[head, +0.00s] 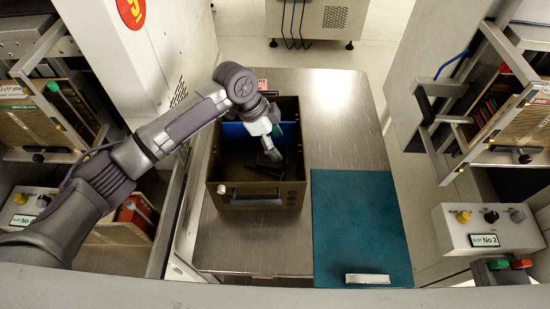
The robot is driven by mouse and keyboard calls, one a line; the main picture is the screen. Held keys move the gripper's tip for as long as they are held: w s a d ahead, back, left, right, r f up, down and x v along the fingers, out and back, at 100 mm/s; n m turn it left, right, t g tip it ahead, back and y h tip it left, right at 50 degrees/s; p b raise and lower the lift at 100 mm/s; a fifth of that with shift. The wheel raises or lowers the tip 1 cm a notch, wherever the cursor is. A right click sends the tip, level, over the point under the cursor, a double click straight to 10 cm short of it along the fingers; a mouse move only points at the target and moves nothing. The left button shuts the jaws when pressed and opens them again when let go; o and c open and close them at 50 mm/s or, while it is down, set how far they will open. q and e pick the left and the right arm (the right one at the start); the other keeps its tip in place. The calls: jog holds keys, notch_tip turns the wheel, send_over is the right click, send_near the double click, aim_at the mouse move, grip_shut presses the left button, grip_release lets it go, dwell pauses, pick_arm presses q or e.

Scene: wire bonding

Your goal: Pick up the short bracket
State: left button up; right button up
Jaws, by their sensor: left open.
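My left gripper (273,153) reaches down into an open brown box (257,199) on the metal table. Its jaws are open, small in the picture and partly merged with the dark inside of the box. Dark shapes lie in the box near the fingertips, too dim to identify. A short silver bar (367,279), possibly the short bracket, lies flat at the front edge of a teal mat (355,215), apart from the gripper. I cannot tell for sure which thing is the short bracket. My right gripper is not in view.
The box has a blue divider (234,131) near its back left. The steel table (325,110) is bare behind the mat. Machines with racks flank it, including a control box (490,229) marked No 2 at right. Open floor shows behind.

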aim_at(285, 157)
pick_arm(q)
jog(key=shift+d+f, duration=0.25)
jog(key=shift+f, duration=0.45)
jog(key=shift+x, duration=0.9)
jog(key=x, duration=0.4)
jog(key=shift+w, duration=0.1)
jog(key=shift+f, duration=0.1)
jog(key=shift+c, duration=0.2)
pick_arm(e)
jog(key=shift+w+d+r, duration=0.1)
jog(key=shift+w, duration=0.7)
pick_arm(q)
jog(key=c, duration=0.9)
